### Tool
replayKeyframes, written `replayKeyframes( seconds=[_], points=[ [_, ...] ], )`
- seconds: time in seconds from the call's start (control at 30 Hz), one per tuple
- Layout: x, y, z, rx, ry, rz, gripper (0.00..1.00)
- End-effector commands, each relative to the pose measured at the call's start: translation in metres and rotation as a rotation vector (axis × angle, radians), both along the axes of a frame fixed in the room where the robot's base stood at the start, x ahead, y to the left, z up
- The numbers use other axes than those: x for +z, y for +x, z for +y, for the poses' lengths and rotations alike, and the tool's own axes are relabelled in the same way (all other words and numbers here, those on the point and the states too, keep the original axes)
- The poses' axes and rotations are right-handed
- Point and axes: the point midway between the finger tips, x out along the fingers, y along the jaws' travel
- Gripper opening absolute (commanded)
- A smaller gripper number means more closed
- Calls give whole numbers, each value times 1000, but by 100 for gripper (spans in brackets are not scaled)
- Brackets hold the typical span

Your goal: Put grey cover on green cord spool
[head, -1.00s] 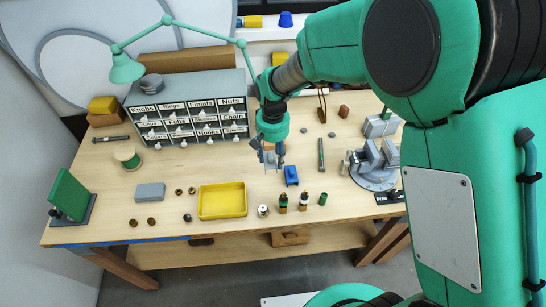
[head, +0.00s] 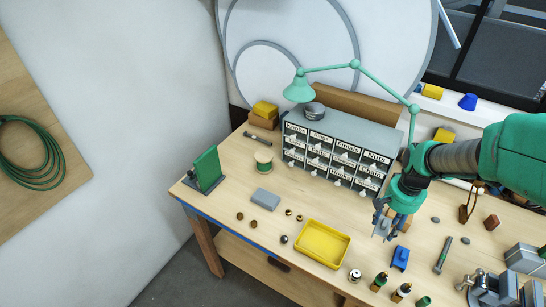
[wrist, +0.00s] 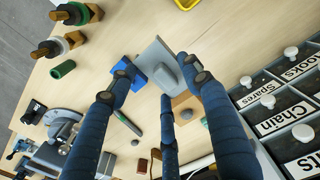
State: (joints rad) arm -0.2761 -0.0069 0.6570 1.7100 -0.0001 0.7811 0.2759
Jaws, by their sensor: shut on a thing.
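The grey cover (wrist: 158,64), a flat square plate with a raised grip, is held between the fingers of my gripper (wrist: 165,85). In the head view my gripper (head: 385,212) holds the cover (head: 380,230) above the table, in front of the drawer cabinet. The green cord spool (head: 263,162) stands on the table left of the cabinet, well to the left of my gripper. It has a pale round top and green at its side. The spool does not show in the wrist view.
The drawer cabinet (head: 337,150) and lamp (head: 299,88) stand behind. A grey block (head: 264,198), a green upright panel (head: 207,168) and a yellow tray (head: 322,244) are on the table. A blue part (head: 400,257) is near my gripper. Table space around the spool is mostly clear.

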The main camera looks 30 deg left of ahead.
Motion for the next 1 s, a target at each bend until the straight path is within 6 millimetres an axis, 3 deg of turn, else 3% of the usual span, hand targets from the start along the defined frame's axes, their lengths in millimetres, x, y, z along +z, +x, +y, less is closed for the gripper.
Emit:
replayKeyframes(
  seconds=[0.27, 0.5, 1.0],
  points=[
    [14, 18, 59, 4, -1, 2, 21],
    [23, 31, 124, 5, -1, 1, 21],
    [33, 31, 268, 5, -2, 2, 21]
  ],
)
